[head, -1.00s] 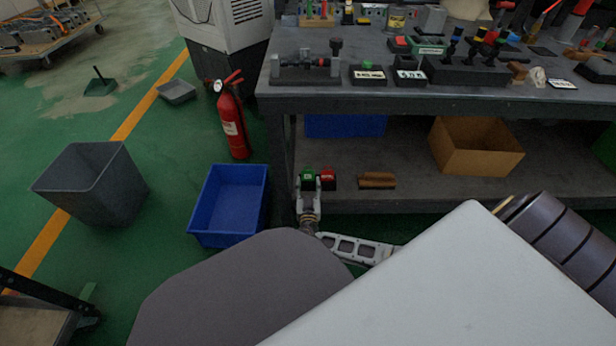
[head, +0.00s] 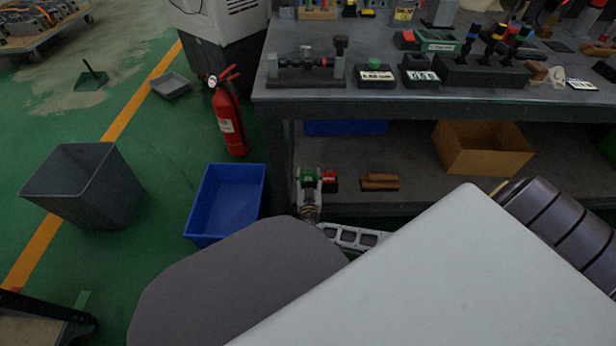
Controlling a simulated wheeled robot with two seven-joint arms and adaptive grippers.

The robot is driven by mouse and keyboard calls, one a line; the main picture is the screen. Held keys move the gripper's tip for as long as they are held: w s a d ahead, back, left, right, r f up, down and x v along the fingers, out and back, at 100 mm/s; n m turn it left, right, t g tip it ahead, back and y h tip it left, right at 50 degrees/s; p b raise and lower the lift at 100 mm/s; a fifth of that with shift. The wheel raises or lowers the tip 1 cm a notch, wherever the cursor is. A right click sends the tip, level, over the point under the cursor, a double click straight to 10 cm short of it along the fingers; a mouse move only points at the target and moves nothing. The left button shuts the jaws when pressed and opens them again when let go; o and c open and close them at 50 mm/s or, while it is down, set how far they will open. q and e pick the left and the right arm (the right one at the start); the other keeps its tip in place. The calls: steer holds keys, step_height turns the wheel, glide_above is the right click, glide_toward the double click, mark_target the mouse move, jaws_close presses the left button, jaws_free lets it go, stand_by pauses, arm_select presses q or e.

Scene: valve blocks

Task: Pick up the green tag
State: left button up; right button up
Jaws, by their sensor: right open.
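The green tag (head: 308,173) is a small block on the lower shelf of the workbench, near its left leg. My right gripper (head: 308,178) reaches up to it from below, its arm coming in from the right. Its pale fingers are apart, one on each side of the green tag in this view. I cannot tell whether they touch it. The lower part of the tag is hidden by the gripper. A red tag (head: 329,178) stands just right of the right finger. My left gripper is not in view.
Brown wooden pieces (head: 380,182) lie on the shelf (head: 410,190), right of the tags. A cardboard box (head: 480,150) is further right. The workbench top (head: 300,98) overhangs the shelf. A blue bin (head: 228,200), grey bin (head: 85,185) and fire extinguisher (head: 229,120) stand left.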

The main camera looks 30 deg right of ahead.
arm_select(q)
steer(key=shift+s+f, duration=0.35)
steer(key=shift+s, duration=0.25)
arm_select(e)
steer(key=c, duration=0.5)
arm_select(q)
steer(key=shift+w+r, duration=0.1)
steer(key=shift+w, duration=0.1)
arm_select(e)
steer(key=shift+c, duration=0.2)
steer(key=shift+r, duration=0.4)
step_height(320, 180, up, 7)
steer(key=p, duration=0.3)
steer(key=shift+r+p, duration=0.2)
steer(key=shift+p, duration=0.2)
steer(key=shift+r+p, duration=0.3)
steer(key=shift+r, duration=0.55)
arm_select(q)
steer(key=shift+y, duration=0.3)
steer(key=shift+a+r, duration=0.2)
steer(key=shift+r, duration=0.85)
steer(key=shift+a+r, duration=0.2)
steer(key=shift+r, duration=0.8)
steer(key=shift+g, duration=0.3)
